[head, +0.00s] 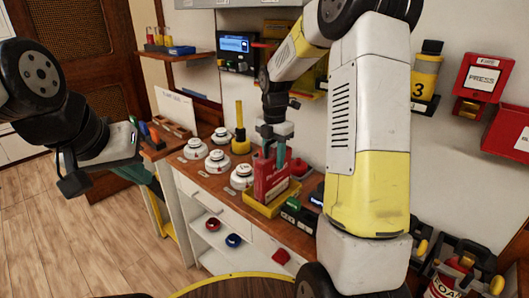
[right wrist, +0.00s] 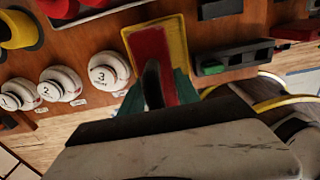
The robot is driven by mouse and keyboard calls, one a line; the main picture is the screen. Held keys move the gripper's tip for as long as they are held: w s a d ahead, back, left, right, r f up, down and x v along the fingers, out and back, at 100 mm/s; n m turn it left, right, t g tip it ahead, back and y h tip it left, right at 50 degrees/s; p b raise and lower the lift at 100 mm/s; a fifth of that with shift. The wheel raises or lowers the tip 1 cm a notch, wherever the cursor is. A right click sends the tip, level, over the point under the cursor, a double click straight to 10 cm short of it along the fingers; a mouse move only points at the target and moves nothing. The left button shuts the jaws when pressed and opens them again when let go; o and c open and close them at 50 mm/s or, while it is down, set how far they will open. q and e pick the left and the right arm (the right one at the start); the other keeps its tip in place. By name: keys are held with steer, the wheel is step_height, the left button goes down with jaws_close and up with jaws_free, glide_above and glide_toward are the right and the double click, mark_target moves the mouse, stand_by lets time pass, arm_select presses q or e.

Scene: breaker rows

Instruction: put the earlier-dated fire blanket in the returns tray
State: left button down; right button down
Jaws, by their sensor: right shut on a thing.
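A red fire blanket pack (head: 268,184) stands upright in or just over a yellow tray (head: 259,209) on the wooden counter; I cannot tell whether it touches the tray floor. No date is readable. My right gripper (head: 271,152) is shut on the pack's upper part, one teal finger on each side. The right wrist view shows the red pack (right wrist: 151,45) inside the yellow tray rim (right wrist: 181,40), partly covered by the gripper. My left gripper (head: 140,172) is at the left, away from the counter; its opening is not clear.
White numbered round detectors (head: 217,160) stand left of the tray, with a yellow-and-black post (head: 240,135) behind. A black holder with a green item (head: 294,204) is close on the right. Red call points (head: 483,78) hang on the wall. A round table edge (head: 230,277) is in front.

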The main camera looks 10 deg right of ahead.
steer(key=shift+f, duration=0.15)
steer(key=c, duration=0.9)
jaws_free()
